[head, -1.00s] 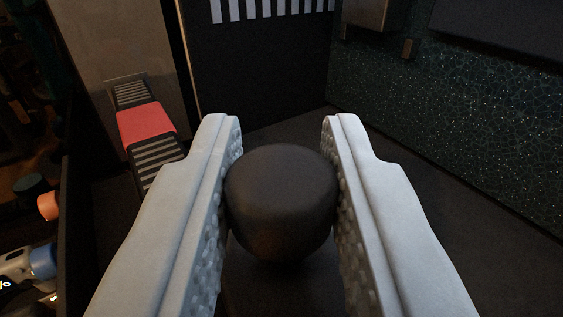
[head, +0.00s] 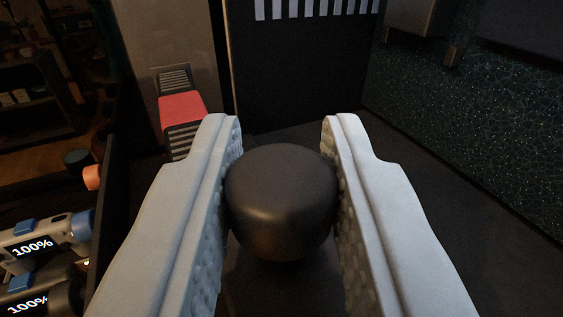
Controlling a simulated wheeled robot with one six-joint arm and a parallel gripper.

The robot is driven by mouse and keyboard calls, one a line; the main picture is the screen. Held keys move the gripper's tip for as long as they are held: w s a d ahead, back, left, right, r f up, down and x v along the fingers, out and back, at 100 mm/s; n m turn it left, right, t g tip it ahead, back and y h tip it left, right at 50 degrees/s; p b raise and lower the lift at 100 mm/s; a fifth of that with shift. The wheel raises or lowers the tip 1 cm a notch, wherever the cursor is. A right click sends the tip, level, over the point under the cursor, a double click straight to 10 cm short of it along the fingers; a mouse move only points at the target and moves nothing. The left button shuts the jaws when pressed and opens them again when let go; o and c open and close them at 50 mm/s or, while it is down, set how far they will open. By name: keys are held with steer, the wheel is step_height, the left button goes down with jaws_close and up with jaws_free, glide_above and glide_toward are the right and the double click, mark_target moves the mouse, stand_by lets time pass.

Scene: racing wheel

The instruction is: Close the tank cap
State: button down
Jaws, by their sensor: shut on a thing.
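My gripper (head: 281,185) is shut on a dark rounded knob-like object (head: 280,200), which looks like the tank cap. The cap sits between the two grey fingers, with both textured inner pads against its sides. A dark surface lies below the cap; I cannot tell whether the cap touches it. No tank opening can be made out.
A red block (head: 183,108) sits on a striped strip to the left. A dark panel with white stripes (head: 315,9) stands ahead. A speckled dark wall (head: 450,120) is at right. Devices showing "100%" (head: 35,247) are at lower left, beyond a dark edge.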

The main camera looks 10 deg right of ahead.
steer(key=c, duration=1.2)
jaws_free()
steer(key=shift+s, duration=0.15)
steer(key=v, duration=1.7)
steer(key=shift+a, duration=0.1)
steer(key=shift+s+r, duration=0.1)
steer(key=s+a+f+n+y, duration=0.1)
steer(key=s, duration=1)
steer(key=s+a+f+y, duration=0.1)
steer(key=s, duration=1)
steer(key=s+a+f+n+y, duration=0.1)
steer(key=s+y, duration=0.1)
steer(key=s, duration=1)
steer(key=shift+a+f+n, duration=0.2)
steer(key=shift+a+n, duration=0.1)
steer(key=shift+a, duration=0.1)
